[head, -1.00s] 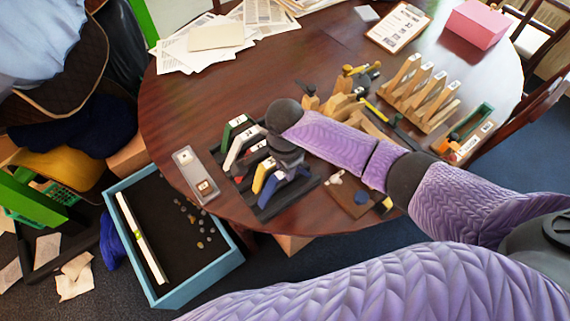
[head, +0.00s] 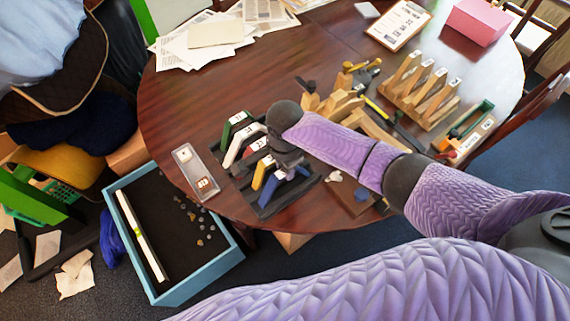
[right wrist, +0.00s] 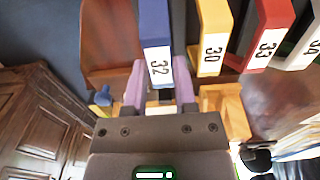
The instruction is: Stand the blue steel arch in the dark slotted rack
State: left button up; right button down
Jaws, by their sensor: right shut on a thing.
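The blue steel arch (head: 268,201), labelled 32 in the right wrist view (right wrist: 155,30), is at the near end of the dark slotted rack (head: 308,186). My right gripper (head: 288,172) is above it and shut on its labelled top; the two fingers (right wrist: 160,95) flank it in the right wrist view. The arch looks upright, in line with the other arches. My gripper and wrist hide part of it, and I cannot tell whether its feet are in a slot. My left gripper is not in view.
Yellow (right wrist: 212,35), red (right wrist: 268,30) and other arches stand beside the blue one in the rack. A grey tray (head: 195,172) lies left of the rack. A wooden rack (head: 425,95) and tools are at the right. A blue-rimmed box (head: 165,290) is below the table edge.

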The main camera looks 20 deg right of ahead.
jog(key=shift+f, duration=0.4)
dwell(0.5)
jog(key=shift+p, duration=0.3)
dwell(0.5)
jog(key=shift+c, duration=1.7)
grip_release()
jog(key=o, duration=0.3)
jog(key=shift+o, duration=0.2)
